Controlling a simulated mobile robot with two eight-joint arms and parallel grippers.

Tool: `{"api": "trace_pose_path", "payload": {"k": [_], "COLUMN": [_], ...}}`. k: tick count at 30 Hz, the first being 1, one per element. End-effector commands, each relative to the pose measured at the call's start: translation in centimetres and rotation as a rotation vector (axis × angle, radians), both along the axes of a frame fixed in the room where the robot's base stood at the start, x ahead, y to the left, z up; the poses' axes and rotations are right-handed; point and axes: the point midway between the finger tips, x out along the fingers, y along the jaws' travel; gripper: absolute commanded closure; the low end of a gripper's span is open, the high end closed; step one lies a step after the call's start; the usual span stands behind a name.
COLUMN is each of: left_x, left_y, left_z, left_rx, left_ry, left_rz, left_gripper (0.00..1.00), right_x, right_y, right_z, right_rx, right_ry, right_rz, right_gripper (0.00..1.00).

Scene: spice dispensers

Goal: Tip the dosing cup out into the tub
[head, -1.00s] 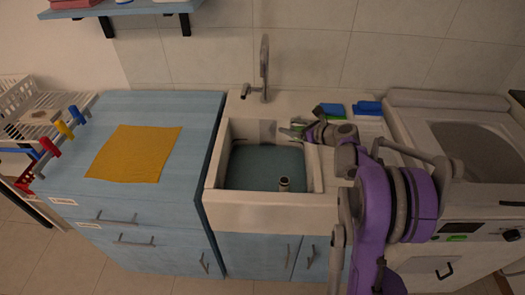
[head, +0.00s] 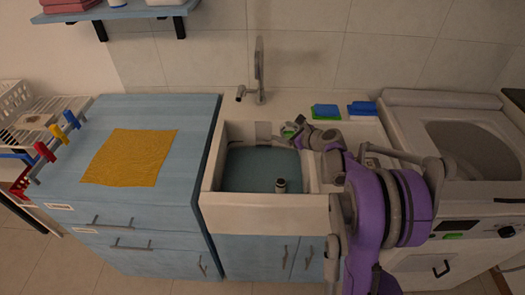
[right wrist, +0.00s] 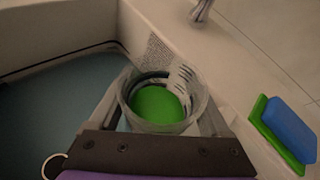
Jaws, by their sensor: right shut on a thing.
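The dosing cup (right wrist: 130,93) is a clear cup with bright green contents inside, seen from above in the right wrist view. My right gripper (head: 299,133) is shut on it, with one finger on each side of the cup. In the head view the gripper is at the back right corner of the tub (head: 263,208), a white sink basin holding blue-green water. The cup shows there only as a small greenish patch (head: 288,131), so its exact tilt is hard to tell. The contents are still inside it. My left gripper is out of view.
A short upright pipe (head: 281,185) stands near the tub's front. A tap (head: 258,75) rises behind it. Green and blue sponges (head: 326,111) lie on the ledge to the right. A yellow cloth (head: 130,157) lies on the blue counter, with a washing machine (head: 470,150) at far right.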

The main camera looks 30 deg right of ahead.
Motion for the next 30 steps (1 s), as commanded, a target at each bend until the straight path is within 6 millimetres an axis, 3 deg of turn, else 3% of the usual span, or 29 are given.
{"api": "trace_pose_path", "payload": {"k": [16,30], "left_x": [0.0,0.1], "left_y": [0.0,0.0], "left_z": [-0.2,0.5], "left_rx": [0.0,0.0], "left_ry": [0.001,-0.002], "left_rz": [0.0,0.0], "left_gripper": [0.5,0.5], "right_x": [0.1,0.1], "right_y": [2.1,3.2], "right_z": [-1.6,-0.9], "right_rx": [-0.271,-0.42], "right_ry": [0.006,0.01], "right_rz": [0.002,0.001], "right_gripper": [0.85,0.85]}}
